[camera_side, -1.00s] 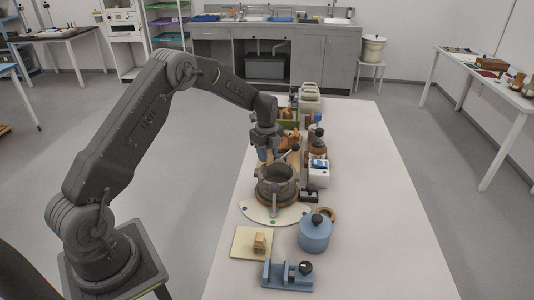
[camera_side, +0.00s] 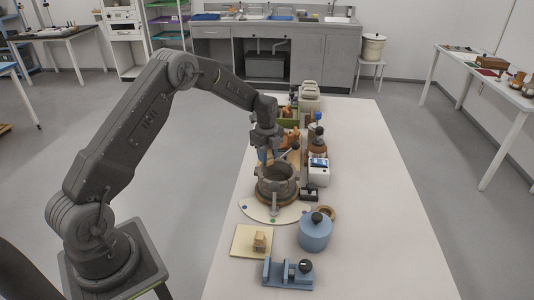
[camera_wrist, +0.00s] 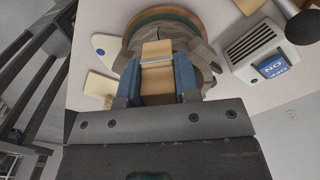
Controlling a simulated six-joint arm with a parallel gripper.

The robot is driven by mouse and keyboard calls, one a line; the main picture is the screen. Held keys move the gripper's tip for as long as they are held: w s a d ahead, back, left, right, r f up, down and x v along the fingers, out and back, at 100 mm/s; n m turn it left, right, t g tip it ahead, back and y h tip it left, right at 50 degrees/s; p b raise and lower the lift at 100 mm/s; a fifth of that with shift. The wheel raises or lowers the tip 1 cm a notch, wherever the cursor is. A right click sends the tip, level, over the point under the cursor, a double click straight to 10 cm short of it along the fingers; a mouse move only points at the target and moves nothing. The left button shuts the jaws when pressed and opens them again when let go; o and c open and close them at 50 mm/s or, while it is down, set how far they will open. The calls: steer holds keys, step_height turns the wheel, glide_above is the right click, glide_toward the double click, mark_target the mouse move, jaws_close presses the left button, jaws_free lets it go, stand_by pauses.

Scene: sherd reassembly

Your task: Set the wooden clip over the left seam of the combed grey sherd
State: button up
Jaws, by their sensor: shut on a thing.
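The grey vessel (camera_side: 276,186) built of sherds stands upright on a brown round base in the middle of the table. In the wrist view its grey wall (camera_wrist: 206,62) shows behind and beside the fingers. My gripper (camera_side: 267,158) is at the vessel's far left rim in the side view. In the wrist view its blue fingers are shut on a wooden clip (camera_wrist: 157,52), which overlaps the vessel's rim. I cannot tell whether the clip touches the wall. The combed sherd and its left seam cannot be made out.
A cream pad (camera_side: 239,243) holds wooden blocks (camera_side: 260,241). A blue jar (camera_side: 315,234) and a blue fixture (camera_side: 287,275) stand nearer. A white device (camera_side: 318,173) is close on the right. The table's right side is clear.

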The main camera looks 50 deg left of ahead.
steer(key=shift+f, duration=0.25)
stand_by(0.5)
steer(key=o, duration=0.7)
steer(key=shift+r, duration=0.1)
stand_by(0.4)
steer(key=shift+r, duration=2.15)
